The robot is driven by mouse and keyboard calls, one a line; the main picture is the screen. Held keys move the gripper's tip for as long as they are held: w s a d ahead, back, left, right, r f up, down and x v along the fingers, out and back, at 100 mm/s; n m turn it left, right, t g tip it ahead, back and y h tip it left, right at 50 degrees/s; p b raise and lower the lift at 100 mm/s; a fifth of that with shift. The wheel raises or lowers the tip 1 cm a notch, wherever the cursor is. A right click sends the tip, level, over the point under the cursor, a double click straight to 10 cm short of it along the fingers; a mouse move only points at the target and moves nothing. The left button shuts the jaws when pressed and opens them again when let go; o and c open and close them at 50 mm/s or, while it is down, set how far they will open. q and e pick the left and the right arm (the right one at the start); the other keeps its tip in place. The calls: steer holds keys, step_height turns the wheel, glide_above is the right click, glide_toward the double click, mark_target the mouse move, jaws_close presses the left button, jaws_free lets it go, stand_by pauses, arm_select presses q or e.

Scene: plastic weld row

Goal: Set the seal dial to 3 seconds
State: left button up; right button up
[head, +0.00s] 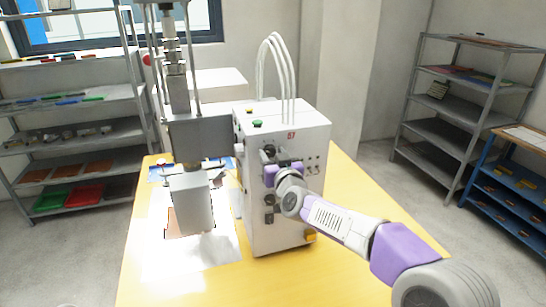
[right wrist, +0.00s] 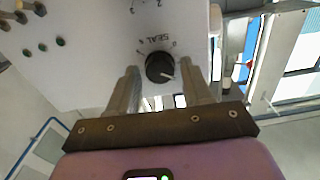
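The seal dial (right wrist: 160,67) is a round black knob with a white pointer mark on a pale panel, beside the upside-down word SEAL, in the right wrist view. Its pointer aims toward the lower right of that picture; the scale numerals are too small to read surely. My right gripper (right wrist: 162,82) is open, one finger on each side of the knob; I cannot tell whether they touch it. In the head view my right gripper (head: 283,172) is at the front of the white control box (head: 290,130) and covers part of its panel. My left gripper is not in view.
A black knob (head: 268,152) shows just above my right gripper, and other controls lie below it. A grey press (head: 190,200) stands left of the box on the yellow table (head: 335,275). Shelves stand at both sides.

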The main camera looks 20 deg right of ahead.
steer(key=c, duration=0.8)
steer(key=shift+o, duration=0.2)
steer(key=shift+m, duration=0.4)
steer(key=m+b, duration=0.2)
steer(key=m, duration=0.1)
steer(key=shift+f, duration=0.1)
steer(key=m+b, duration=0.1)
steer(key=m, duration=0.2)
steer(key=shift+m+b, duration=0.3)
steer(key=shift+m, duration=0.1)
steer(key=m+b, duration=0.1)
steer(key=m, duration=0.3)
steer(key=shift+b, duration=0.35)
steer(key=shift+m+b, duration=0.6)
steer(key=shift+m, duration=1.7)
